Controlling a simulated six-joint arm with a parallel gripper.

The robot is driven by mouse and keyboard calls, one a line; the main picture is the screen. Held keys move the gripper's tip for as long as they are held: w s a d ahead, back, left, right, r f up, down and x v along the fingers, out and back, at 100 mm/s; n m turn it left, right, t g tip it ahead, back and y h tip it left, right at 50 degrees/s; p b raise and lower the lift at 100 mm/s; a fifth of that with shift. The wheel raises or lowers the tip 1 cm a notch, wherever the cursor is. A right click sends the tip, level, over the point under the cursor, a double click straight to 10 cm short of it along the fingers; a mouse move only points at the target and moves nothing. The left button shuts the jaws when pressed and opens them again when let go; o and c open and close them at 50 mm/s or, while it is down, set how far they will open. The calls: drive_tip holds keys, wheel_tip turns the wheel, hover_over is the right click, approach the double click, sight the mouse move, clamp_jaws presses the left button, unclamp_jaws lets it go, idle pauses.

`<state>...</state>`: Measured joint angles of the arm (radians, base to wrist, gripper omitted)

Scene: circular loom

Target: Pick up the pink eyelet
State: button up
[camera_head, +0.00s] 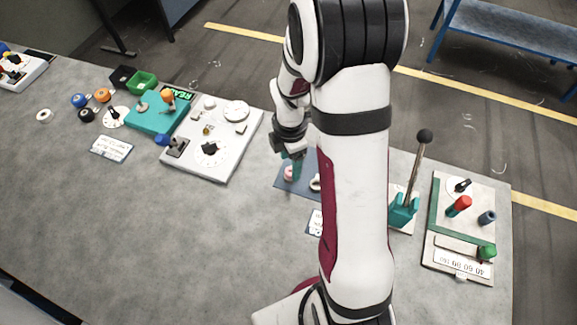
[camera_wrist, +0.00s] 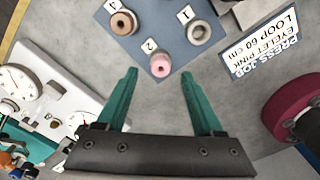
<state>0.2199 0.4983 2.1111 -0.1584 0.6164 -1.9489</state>
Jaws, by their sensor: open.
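The pink eyelet (camera_wrist: 160,66) is a small ring at the edge of a blue mat (camera_wrist: 168,16), beside a label reading 2, in the wrist view. In the head view the pink eyelet (camera_head: 288,173) shows just below my gripper (camera_head: 294,160), partly hidden by the fingers. In the wrist view my gripper (camera_wrist: 158,88) has its two teal fingers spread wide apart and empty. The pink eyelet appears in line with the gap, beyond the fingertips. A brown eyelet (camera_wrist: 123,22) and a grey eyelet (camera_wrist: 198,32) also sit on the mat.
A printed card (camera_wrist: 262,45) reads "Press job, eyelet pink, loop 60 cm". A white panel with dials (camera_head: 212,140) stands left of my gripper. A teal lever stand (camera_head: 404,208) and a green-framed panel (camera_head: 462,225) stand right of my arm. The table's left front is clear.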

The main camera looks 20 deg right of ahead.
wheel_tip(320, 180, down, 3)
drive_tip(key=shift+r, duration=0.1)
clamp_jaws()
idle(0.4)
wheel_tip(320, 180, up, 4)
drive_tip(key=shift+r, duration=0.1)
drive_tip(key=s+d+r, duration=0.6)
drive_tip(key=s+d, duration=0.2)
drive_tip(key=shift+d+r, duration=0.25)
drive_tip(key=shift+r, duration=0.15)
drive_tip(key=c, duration=0.7)
unclamp_jaws()
drive_tip(key=shift+s, duration=0.1)
drive_tip(key=shift+c, duration=0.2)
clamp_jaws()
